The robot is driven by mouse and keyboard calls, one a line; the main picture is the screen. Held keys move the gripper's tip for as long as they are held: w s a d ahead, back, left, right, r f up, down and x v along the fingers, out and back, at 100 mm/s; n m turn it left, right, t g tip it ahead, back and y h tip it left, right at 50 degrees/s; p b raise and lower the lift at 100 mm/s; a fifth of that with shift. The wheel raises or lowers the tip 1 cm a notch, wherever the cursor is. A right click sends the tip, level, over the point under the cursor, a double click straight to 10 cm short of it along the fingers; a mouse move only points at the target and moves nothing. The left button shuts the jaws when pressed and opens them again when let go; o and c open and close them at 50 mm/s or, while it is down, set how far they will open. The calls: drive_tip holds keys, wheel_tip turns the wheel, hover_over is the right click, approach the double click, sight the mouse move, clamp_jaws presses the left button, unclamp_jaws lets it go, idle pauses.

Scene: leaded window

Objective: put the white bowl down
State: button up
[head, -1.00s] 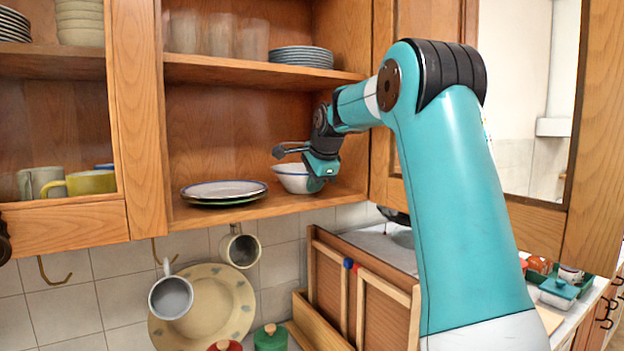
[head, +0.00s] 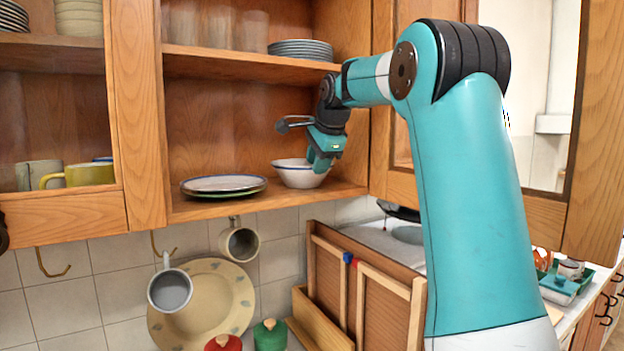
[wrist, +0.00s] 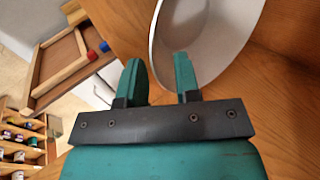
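The white bowl (head: 296,178) with a blue rim stands upright on the lower cupboard shelf (head: 240,205), right of the stacked plates. My gripper (head: 320,165) is at the bowl's right side, its fingers reaching down to the rim. In the wrist view, the two green fingers of my gripper (wrist: 160,75) stand apart with a visible gap. The bowl (wrist: 225,30) shows just beyond them, its wall near the right finger. I cannot tell whether a finger touches it.
Plates (head: 224,183) lie left of the bowl. The upper shelf (head: 240,68) with glasses and a plate stack (head: 300,48) is above. The cupboard's right wall is close to my gripper. Mugs (head: 170,290) hang below.

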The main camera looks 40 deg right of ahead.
drive_tip(key=v, duration=0.7)
drive_tip(key=s+a+f+n+g+y, duration=0.1)
drive_tip(key=a+f+n, duration=0.25)
drive_tip(key=a, duration=0.35)
drive_tip(key=a+f+n+y, duration=0.2)
drive_tip(key=a+f+n, duration=0.1)
drive_tip(key=a+n, duration=0.3)
drive_tip(key=s+a+f+n+g+y, duration=0.1)
drive_tip(key=a+f+n, duration=0.25)
drive_tip(key=a, duration=0.45)
drive_tip(key=s+a+f+n+g+y, duration=0.1)
drive_tip(key=s+a+f+n+g, duration=0.1)
drive_tip(key=s+a+f+n, duration=0.5)
drive_tip(key=s+a+f+n+g+y, duration=0.1)
drive_tip(key=s+a+f+n, duration=0.6)
drive_tip(key=s, duration=0.8)
drive_tip(key=a+n+g, duration=0.1)
drive_tip(key=a+n, duration=0.1)
drive_tip(key=a, duration=0.2)
drive_tip(key=shift+s+f, duration=0.15)
drive_tip(key=shift+f, duration=0.25)
